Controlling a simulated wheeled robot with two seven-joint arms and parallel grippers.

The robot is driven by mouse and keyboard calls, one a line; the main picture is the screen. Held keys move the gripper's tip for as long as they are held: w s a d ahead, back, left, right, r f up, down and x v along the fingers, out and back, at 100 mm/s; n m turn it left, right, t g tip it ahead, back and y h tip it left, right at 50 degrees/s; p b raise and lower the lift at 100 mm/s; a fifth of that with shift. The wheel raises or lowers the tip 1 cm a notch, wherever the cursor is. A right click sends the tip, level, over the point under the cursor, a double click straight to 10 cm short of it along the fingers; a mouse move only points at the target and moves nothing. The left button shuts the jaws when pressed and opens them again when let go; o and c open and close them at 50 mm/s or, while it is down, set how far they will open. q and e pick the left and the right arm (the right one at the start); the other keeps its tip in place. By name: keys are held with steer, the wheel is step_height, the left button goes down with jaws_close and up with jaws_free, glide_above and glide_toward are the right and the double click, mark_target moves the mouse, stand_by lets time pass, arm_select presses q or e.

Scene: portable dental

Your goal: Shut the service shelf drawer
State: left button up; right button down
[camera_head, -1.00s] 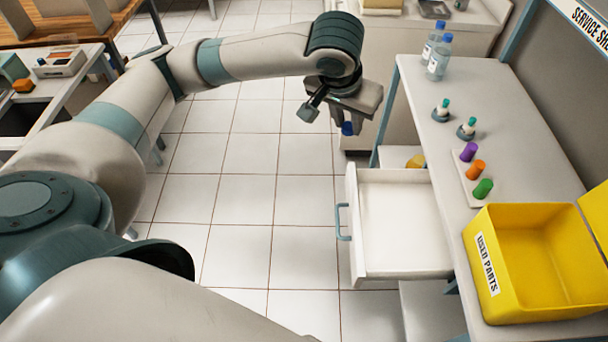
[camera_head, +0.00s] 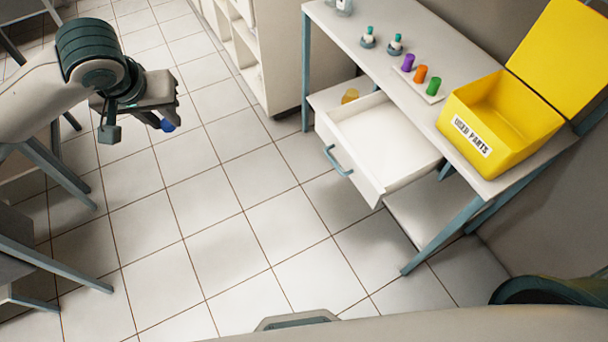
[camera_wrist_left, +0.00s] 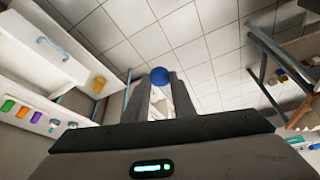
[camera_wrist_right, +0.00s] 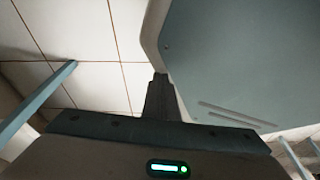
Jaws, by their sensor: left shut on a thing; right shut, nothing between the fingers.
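The service shelf drawer (camera_head: 385,140) stands pulled out and empty below the shelf top (camera_head: 470,155). Its blue-grey handle (camera_head: 338,160) is on the front panel, facing left. The drawer and handle (camera_wrist_left: 52,48) also show at the upper left of the left wrist view. My left gripper (camera_head: 160,118) is well to the left of the drawer, over the floor. It is shut on a small whitish thing with a blue cap (camera_wrist_left: 160,75); the fingers hide part of it. My right gripper (camera_wrist_right: 160,85) is shut and empty in the right wrist view, close to a large grey-blue surface; it does not show in the head view.
On the shelf top are a yellow bin (camera_head: 500,120) marked USED PARTS, several coloured cylinders (camera_head: 420,74) and small teal-capped bottles (camera_head: 368,38). An amber thing (camera_head: 350,96) sits on the lower shelf behind the drawer. Tiled floor (camera_head: 230,200) lies clear before the drawer.

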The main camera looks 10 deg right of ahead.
arm_select(q)
steer(key=shift+s+a, duration=0.1)
steer(key=shift+a, duration=0.15)
arm_select(e)
steer(key=shift+w, duration=0.35)
arm_select(q)
steer(key=shift+d, duration=0.1)
arm_select(e)
steer(key=shift+d, duration=0.1)
